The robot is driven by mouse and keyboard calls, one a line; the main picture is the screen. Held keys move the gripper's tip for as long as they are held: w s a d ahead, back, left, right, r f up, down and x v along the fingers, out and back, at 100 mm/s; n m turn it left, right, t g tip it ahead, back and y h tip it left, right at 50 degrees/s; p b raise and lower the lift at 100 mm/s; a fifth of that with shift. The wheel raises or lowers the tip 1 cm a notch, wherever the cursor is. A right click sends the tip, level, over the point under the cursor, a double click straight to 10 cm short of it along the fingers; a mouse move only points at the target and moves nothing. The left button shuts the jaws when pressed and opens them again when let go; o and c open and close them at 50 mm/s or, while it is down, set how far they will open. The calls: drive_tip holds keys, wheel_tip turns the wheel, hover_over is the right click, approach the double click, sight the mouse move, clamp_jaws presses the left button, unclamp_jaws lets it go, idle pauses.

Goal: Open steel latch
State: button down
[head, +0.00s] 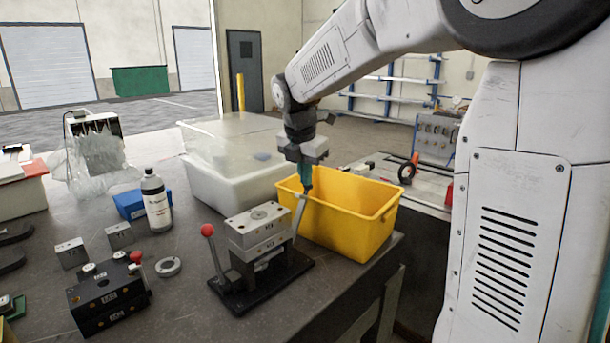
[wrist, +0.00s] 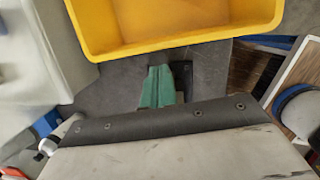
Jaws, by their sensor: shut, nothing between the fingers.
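A steel mould block (head: 262,226) stands on a black base plate (head: 268,293) near the table's front right. A red-knobbed lever (head: 208,231) rises at its left. A thin, tilted steel strip (head: 298,219), which looks like the latch, is at the block's right side. My gripper (head: 304,190) points down above the strip's upper end, in front of the yellow bin. I cannot tell whether it touches the strip. In the wrist view my gripper's green fingers (wrist: 160,88) are together and empty. The mould and the strip cannot be made out there.
A yellow bin (head: 345,235) stands close behind and right of the mould; it also fills the top of the wrist view (wrist: 180,48). A clear-lidded white box (head: 230,185), a bottle (head: 157,205) and a black mould (head: 108,298) stand left on the table (head: 190,290).

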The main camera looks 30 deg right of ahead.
drive_tip(key=shift+f, duration=0.1)
drive_tip(key=a+v, duration=0.1)
drive_tip(key=v, duration=1.2)
drive_tip(key=shift+s+a, duration=0.35)
drive_tip(key=shift+s, duration=0.05)
drive_tip(key=shift+f, duration=0.15)
drive_tip(key=s+a+f+m, duration=0.1)
drive_tip(key=s+f+m, duration=0.4)
drive_tip(key=s, duration=0.5)
drive_tip(key=s+a+f+m+y, duration=0.1)
drive_tip(key=s+a+f+m, duration=0.1)
drive_tip(key=s+f+m, duration=0.3)
drive_tip(key=s+a+f+m+y, duration=0.1)
drive_tip(key=s+f+m, duration=0.4)
drive_tip(key=s+m, duration=0.7)
drive_tip(key=s, duration=0.2)
drive_tip(key=shift+s+a+f+m+g, duration=0.3)
drive_tip(key=shift+f, duration=0.05)
